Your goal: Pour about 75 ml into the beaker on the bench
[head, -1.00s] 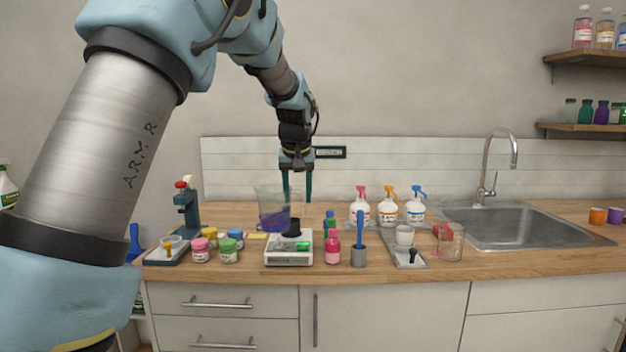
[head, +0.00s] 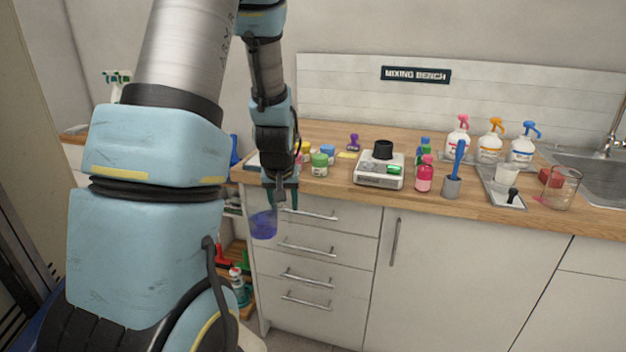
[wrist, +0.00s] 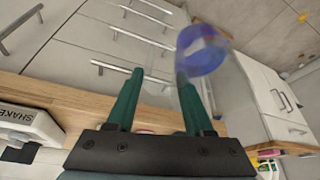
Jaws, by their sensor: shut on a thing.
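My gripper (head: 282,198) is shut on a clear container of blue-purple liquid (head: 263,224). It holds the container in front of the drawers, below the counter top, left of the bench objects. In the wrist view the gripper's green fingers (wrist: 160,76) stand apart, and the blue container (wrist: 203,52) shows by the right fingertip, partly blurred. The exact contact is hard to see. A clear glass beaker (head: 564,190) stands on the bench at the right, near the sink, with a reddish tint low in it. Its graduations cannot be read.
A shaker unit (head: 379,180) with a black top stands mid-bench. A pink bottle (head: 424,178), a grey holder (head: 451,187), a tray (head: 508,201) with a white cup, and pump bottles (head: 491,147) crowd the counter (head: 410,205). Drawers (head: 310,250) are close behind the held container.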

